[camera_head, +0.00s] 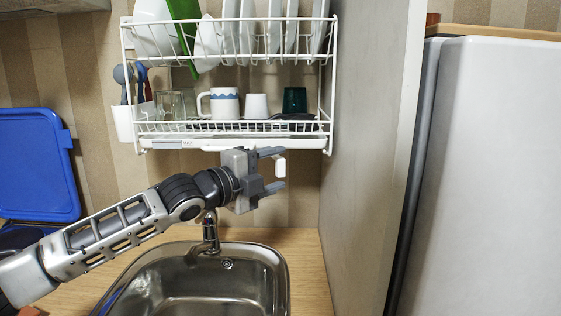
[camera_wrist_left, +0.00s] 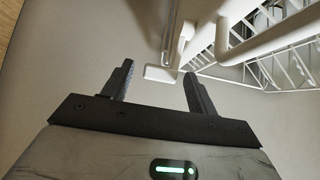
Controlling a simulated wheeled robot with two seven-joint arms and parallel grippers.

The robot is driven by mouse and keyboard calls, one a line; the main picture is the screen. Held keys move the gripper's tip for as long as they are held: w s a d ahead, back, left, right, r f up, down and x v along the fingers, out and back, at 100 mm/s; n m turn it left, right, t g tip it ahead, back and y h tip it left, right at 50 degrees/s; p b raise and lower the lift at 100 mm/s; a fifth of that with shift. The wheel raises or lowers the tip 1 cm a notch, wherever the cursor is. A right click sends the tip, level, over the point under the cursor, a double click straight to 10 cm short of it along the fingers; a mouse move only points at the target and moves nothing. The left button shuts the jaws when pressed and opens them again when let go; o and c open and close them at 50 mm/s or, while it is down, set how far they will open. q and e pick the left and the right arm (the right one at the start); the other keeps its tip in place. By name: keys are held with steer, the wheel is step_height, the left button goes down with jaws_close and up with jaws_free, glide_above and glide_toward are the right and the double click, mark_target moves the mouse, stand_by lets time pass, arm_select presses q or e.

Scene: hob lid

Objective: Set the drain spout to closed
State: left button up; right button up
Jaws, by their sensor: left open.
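The drain spout (camera_head: 280,167) is a small white piece hanging below the right part of the white dish rack's drip tray (camera_head: 230,144). In the left wrist view the spout (camera_wrist_left: 160,73) appears between the two fingertips, its flat end towards the hand. My left gripper (camera_head: 276,169) is open just under the rack, its fingers pointing right, one above and one below the spout in the head view. I cannot tell whether a finger touches it. The open fingers also show in the left wrist view (camera_wrist_left: 158,70). My right gripper is out of view.
The rack holds plates (camera_head: 275,25), a striped mug (camera_head: 224,103), glasses and cups. A steel sink (camera_head: 275,258) with a tap (camera_head: 211,232) lies below. A grey side panel (camera_head: 365,150) stands close on the right. A blue lid (camera_head: 35,165) is at left.

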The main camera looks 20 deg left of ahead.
arm_select(q)
steer(key=shift+x, duration=1.1)
steer(key=c, duration=1)
